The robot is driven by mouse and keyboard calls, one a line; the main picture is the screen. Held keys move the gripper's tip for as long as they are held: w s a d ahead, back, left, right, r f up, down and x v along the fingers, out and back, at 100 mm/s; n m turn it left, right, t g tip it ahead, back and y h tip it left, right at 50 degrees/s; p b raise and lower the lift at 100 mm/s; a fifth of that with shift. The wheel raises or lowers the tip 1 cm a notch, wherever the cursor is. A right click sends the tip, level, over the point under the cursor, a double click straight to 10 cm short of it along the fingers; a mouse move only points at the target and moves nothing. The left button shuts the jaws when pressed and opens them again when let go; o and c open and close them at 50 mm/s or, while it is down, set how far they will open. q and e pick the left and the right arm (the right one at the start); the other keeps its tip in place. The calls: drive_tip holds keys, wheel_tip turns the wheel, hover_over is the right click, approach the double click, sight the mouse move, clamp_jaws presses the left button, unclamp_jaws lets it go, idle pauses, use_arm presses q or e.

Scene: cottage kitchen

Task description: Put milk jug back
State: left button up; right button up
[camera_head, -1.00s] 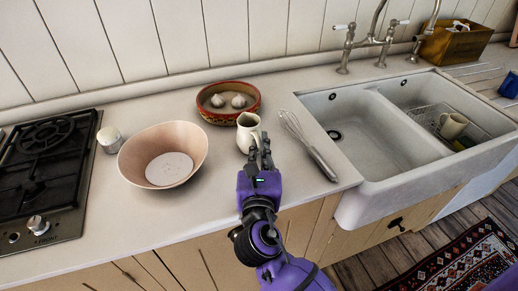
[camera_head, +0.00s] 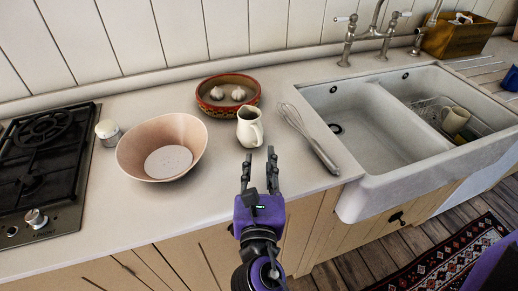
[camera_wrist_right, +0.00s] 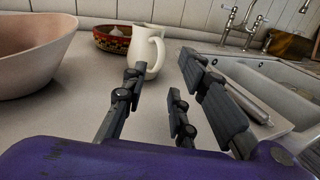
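The cream milk jug (camera_head: 249,128) stands upright on the counter, in front of the red patterned bowl, with its handle to the right. It also shows in the right wrist view (camera_wrist_right: 142,48), beyond the fingers. My right gripper (camera_head: 259,167) is in front of the jug, near the counter's front edge. Its fingers are spread apart with nothing between them, as the right wrist view (camera_wrist_right: 165,85) also shows. The jug is clear of the fingers. My left gripper is not in view.
A pink bowl (camera_head: 190,135) stands left of the jug, a whisk (camera_head: 308,137) lies to the right, and the red bowl (camera_head: 208,105) holding garlic is behind. The sink (camera_head: 350,160) is right, with a mug (camera_head: 455,120) in its rack. The hob (camera_head: 62,190) is far left.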

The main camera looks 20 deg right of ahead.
drive_tip(key=v, duration=0.4)
drive_tip(key=shift+s+a, duration=0.1)
drive_tip(key=shift+s, duration=0.15)
